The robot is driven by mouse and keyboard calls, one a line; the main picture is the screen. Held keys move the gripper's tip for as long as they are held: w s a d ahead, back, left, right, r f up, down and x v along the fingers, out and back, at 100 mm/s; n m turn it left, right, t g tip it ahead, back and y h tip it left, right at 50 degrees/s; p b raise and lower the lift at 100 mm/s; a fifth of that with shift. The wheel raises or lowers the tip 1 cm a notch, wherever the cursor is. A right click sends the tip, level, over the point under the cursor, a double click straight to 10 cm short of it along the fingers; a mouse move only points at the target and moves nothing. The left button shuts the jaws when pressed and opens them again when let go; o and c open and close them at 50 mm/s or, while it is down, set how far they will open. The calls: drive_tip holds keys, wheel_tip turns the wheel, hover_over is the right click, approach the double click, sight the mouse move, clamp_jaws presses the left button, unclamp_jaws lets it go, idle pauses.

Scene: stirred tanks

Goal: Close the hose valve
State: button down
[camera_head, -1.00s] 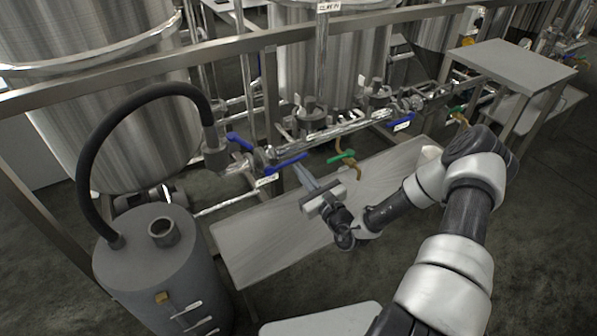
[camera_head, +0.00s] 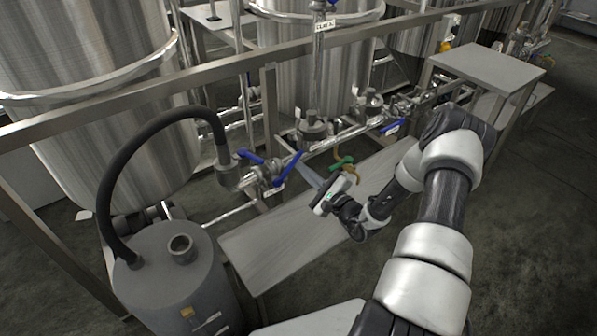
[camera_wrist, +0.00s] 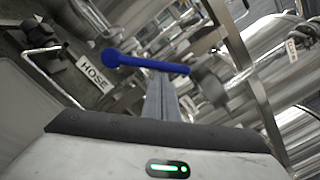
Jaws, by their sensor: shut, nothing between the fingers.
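The hose valve's blue lever (camera_head: 288,166) is on the pipe beside the frame post, angled up to the right in the head view. In the wrist view the blue lever (camera_wrist: 145,63) lies across the picture, beside the HOSE label (camera_wrist: 92,75). My gripper (camera_head: 301,168) is shut and empty, its fingertips right at the lever. In the wrist view the fingers of my gripper (camera_wrist: 160,82) reach up to the lever and overlap it. I cannot tell for sure whether they touch it.
A second blue lever (camera_head: 250,156) sits just left. A black hose (camera_head: 112,160) arches from the grey canister (camera_head: 170,275). A green-handled valve (camera_head: 342,162) is right of my fingers. A bare bench top (camera_head: 270,250) lies below. Steel rails and tanks stand behind.

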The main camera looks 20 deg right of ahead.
drive_tip(key=s+a+r+n+p, duration=0.1)
drive_tip(key=a+r+n, duration=0.3)
drive_tip(key=n, duration=0.4)
drive_tip(key=shift+s+a+r+p, duration=0.15)
drive_tip(key=shift+s+a+p, duration=0.15)
drive_tip(key=shift+a+p, duration=0.3)
drive_tip(key=shift+s, duration=0.1)
drive_tip(key=p+v, duration=0.1)
drive_tip(key=v, duration=1.6)
drive_tip(key=shift+d+r, duration=0.15)
drive_tip(key=shift+d, duration=0.15)
